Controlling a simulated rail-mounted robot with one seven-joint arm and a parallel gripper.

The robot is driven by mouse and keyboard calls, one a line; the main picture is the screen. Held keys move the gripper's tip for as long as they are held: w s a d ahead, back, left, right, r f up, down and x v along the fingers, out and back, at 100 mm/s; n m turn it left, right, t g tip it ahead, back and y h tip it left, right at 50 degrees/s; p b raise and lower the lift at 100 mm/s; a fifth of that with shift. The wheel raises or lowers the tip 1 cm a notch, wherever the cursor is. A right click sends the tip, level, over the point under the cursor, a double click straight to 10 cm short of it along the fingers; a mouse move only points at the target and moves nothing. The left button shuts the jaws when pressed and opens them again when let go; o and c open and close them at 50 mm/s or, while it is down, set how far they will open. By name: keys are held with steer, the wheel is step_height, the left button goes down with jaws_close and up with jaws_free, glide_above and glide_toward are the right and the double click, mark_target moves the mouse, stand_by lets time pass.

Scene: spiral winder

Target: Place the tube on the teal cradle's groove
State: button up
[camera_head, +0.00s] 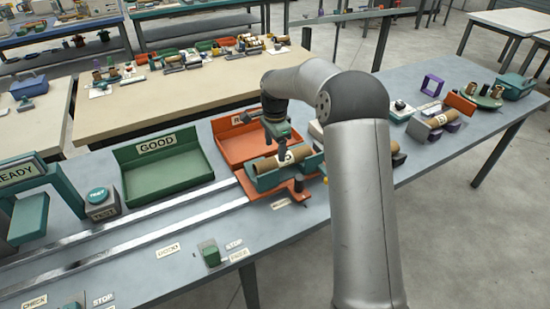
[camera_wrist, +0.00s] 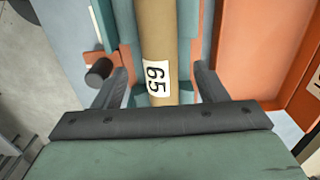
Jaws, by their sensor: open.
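A brown cardboard tube (camera_head: 264,165) with a white number label lies lengthwise in the teal cradle (camera_head: 268,182) on an orange base. My gripper (camera_head: 283,150) is over the middle of the tube, pointing down. In the wrist view my gripper (camera_wrist: 160,88) is open, with one dark finger on each side of the tube and gaps between. The tube's underside is hidden.
A green GOOD tray (camera_head: 165,172) stands to the left and an orange tray (camera_head: 232,148) stands behind the cradle. Metal rails (camera_head: 130,225) run left from the orange base. Another tube (camera_head: 436,121) lies on purple supports to the right. My arm hides part of the bench.

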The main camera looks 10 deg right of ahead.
mark_target(275, 158)
step_height(275, 158, up, 6)
steer(key=s+r+n, duration=0.2)
steer(key=s+n, duration=0.2)
steer(key=s, duration=0.5)
steer(key=s+r+n, duration=0.2)
steer(key=s+n, duration=0.1)
steer(key=s, duration=0.6)
steer(key=s+d+f+n, duration=0.1)
steer(key=s+f+n, duration=0.1)
steer(key=s, duration=0.8)
steer(key=s+d+f+n, duration=0.1)
steer(key=s+n, duration=0.4)
steer(key=s, duration=0.5)
steer(key=shift+s+d+f+n, duration=0.2)
steer(key=shift+s+f+n, duration=0.15)
steer(key=shift+f, duration=0.5)
